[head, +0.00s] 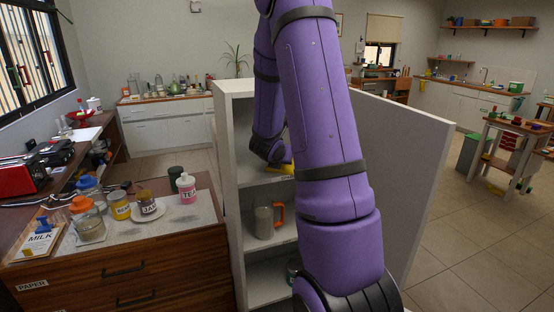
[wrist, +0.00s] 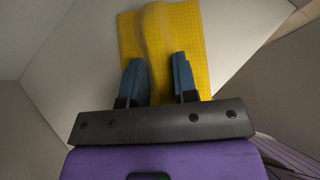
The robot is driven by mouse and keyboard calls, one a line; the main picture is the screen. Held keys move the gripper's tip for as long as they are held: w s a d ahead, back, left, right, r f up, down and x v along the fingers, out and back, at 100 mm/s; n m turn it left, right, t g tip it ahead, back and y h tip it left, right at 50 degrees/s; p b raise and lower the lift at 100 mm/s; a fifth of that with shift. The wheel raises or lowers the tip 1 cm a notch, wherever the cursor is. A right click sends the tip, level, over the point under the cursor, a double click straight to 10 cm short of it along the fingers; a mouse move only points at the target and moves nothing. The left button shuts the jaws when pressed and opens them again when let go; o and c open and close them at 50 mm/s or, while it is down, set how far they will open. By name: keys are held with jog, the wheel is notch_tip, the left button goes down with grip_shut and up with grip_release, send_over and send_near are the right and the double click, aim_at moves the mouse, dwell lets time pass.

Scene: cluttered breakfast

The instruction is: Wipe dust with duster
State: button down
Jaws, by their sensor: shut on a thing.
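In the wrist view my gripper (wrist: 159,82) has its two blue fingers shut on a yellow duster (wrist: 185,30). The duster is a flat, grid-textured yellow piece with a raised middle ridge between the fingers. It lies close to white shelf panels, and I cannot tell whether it touches them. In the head view a small bit of the yellow duster (head: 280,168) shows in the upper compartment of the white shelf unit (head: 226,130). The gripper there is mostly hidden behind my purple arm. No dust can be made out.
A mug with an orange handle (head: 264,222) stands in the compartment below. Another item sits partly hidden lower down. Open floor lies to the right.

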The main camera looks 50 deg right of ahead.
jog(key=shift+s+d+r, duration=0.1)
jog(key=shift+s+d, duration=0.45)
jog(key=shift+d, duration=0.4)
jog(key=shift+s+d+f, duration=0.1)
jog(key=shift+s+d, duration=0.45)
jog(key=shift+d, duration=0.45)
jog(key=shift+s+d+r, duration=0.1)
jog(key=shift+s+d, duration=0.45)
jog(key=shift+d, duration=0.4)
jog(key=shift+r, duration=0.1)
jog(key=shift+r, duration=2.95)
